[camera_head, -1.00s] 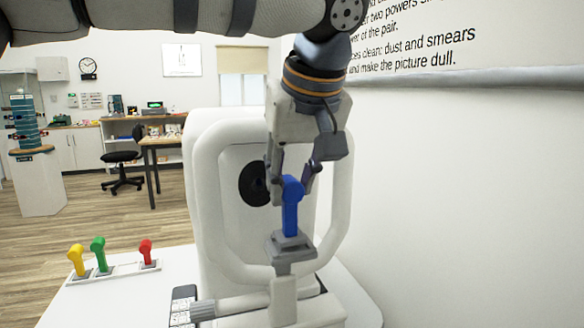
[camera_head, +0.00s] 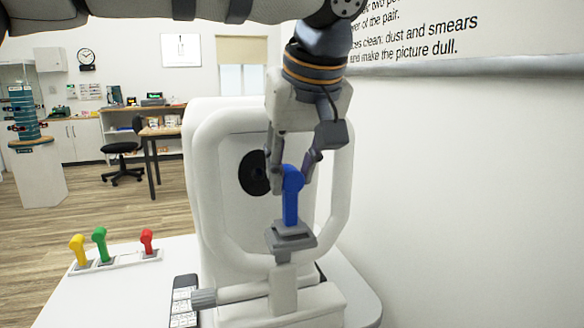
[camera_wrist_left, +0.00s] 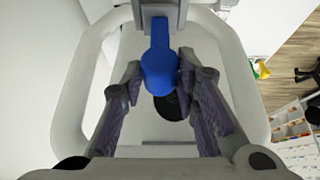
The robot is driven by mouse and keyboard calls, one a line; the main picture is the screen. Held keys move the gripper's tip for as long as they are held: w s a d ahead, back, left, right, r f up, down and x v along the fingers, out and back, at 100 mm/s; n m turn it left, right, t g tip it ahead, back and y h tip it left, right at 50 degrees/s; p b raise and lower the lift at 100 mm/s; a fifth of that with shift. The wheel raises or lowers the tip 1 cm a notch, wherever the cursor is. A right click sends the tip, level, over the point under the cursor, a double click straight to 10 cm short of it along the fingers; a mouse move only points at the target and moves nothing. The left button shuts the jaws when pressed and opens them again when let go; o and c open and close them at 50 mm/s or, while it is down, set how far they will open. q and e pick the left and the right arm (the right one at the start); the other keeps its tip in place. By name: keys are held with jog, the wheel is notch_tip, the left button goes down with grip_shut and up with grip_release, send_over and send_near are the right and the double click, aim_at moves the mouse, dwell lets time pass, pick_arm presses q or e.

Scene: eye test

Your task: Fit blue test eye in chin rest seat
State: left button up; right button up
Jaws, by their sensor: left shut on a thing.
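The blue test eye (camera_head: 291,196) stands upright on the grey chin rest seat (camera_head: 290,239), its lower end at the seat; how deep it sits is hidden. My left gripper (camera_head: 292,183) comes down from above, its two fingers on either side of the blue eye's round head, shut on it. In the left wrist view the blue head (camera_wrist_left: 160,72) lies between the fingertips, and contact is hard to make out. My right gripper is not in view.
The white headrest frame (camera_head: 211,185) stands around the seat, close to my gripper. Yellow (camera_head: 78,250), green (camera_head: 101,245) and red (camera_head: 147,241) test eyes stand in a white rack on the table's left. A wall is close on the right.

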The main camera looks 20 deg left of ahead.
pick_arm(q)
jog(key=shift+f, duration=0.55)
dwell(0.5)
jog(key=o, duration=0.9)
jog(key=shift+o, duration=0.2)
